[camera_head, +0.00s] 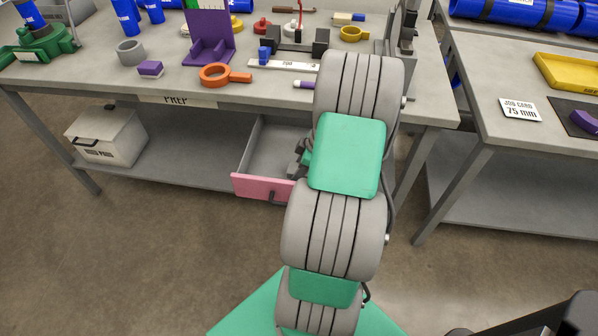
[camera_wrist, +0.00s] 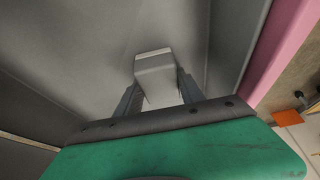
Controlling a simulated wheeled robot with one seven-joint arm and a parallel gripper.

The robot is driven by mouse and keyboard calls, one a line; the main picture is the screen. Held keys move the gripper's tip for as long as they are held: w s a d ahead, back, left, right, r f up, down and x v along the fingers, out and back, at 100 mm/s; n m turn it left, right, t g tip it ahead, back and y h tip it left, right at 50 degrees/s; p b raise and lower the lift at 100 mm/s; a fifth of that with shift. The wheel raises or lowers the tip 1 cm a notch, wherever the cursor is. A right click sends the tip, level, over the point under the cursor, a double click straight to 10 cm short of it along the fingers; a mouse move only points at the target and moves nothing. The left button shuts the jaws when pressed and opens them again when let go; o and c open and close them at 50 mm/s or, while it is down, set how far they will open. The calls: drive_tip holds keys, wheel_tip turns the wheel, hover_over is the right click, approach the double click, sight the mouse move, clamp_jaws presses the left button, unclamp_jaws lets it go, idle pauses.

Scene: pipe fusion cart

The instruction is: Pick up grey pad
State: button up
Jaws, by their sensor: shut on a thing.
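In the wrist view the grey pad (camera_wrist: 155,70) is a small block with a lighter top edge. It sits between the two fingers of my gripper (camera_wrist: 159,88), which is shut on it. Behind it is the grey inside of the open drawer (camera_wrist: 90,40); I cannot tell whether the pad touches the drawer floor. In the head view the drawer (camera_head: 262,187) stands pulled out under the prep table, with a pink front. My gripper is partly seen at the drawer there, mostly behind my arm, and the pad is hidden.
The drawer's pink front (camera_wrist: 283,45) is close at the right in the wrist view. The prep table (camera_head: 120,75) above holds an orange ring clamp (camera_head: 215,75), a purple stand (camera_head: 208,38) and several other items. A grey box (camera_head: 107,136) stands on the lower shelf.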

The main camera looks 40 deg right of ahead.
drive_tip(key=shift+c, duration=0.8)
drive_tip(key=shift+r, duration=0.2)
wheel_tip(320, 180, up, 2)
drive_tip(key=shift+w+d+r, duration=0.1)
drive_tip(key=s+a+r, duration=0.8)
drive_tip(key=s+r, duration=0.2)
drive_tip(key=s, duration=0.1)
drive_tip(key=shift+s+a+r+b, duration=0.15)
drive_tip(key=shift+a+r+b, duration=0.05)
drive_tip(key=shift+a+b, duration=0.2)
